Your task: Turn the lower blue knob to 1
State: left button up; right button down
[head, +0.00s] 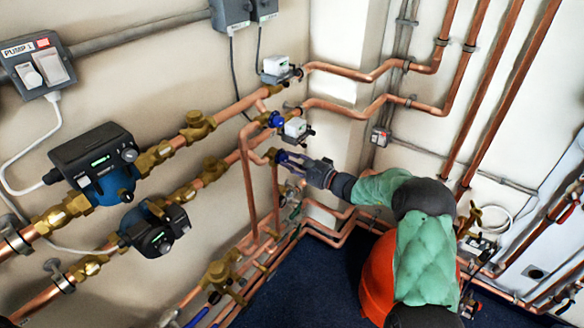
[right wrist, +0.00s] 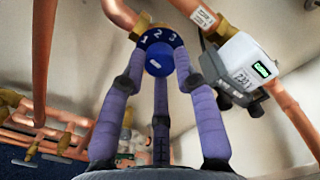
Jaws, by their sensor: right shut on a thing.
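The lower blue knob (right wrist: 160,62) is in the middle top of the right wrist view, on a brass valve, with a dial ring (right wrist: 158,37) marked 1, 2, 3 behind it. A small pale mark shows on the knob's face; I cannot tell which number it points to. My right gripper (right wrist: 160,75) has its purple-sleeved fingers around the knob, shut on it. In the head view my right gripper (head: 283,157) is at the lower valve and largely hides the knob. The upper blue knob (head: 276,119) sits above it. My left gripper is not in view.
A white actuator box (right wrist: 242,62) with a green display sits close to the right of the knob; it also shows in the head view (head: 295,128). Copper pipes run around the valve. Two pumps (head: 98,160) (head: 155,228) are on the left. Blue floor (head: 320,275) is clear below.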

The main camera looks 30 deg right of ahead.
jog(key=shift+a+r+n, duration=0.1)
jog(key=shift+r+n, duration=0.15)
jog(key=shift+n, duration=0.05)
jog(key=c, duration=1)
grip_release()
jog(key=shift+o, duration=0.3)
jog(key=shift+a+f, duration=0.1)
jog(key=shift+s+f, duration=0.1)
jog(key=shift+s, duration=0.1)
jog(key=v, duration=1.1)
jog(key=shift+s+d, duration=0.25)
jog(key=shift+f, duration=0.1)
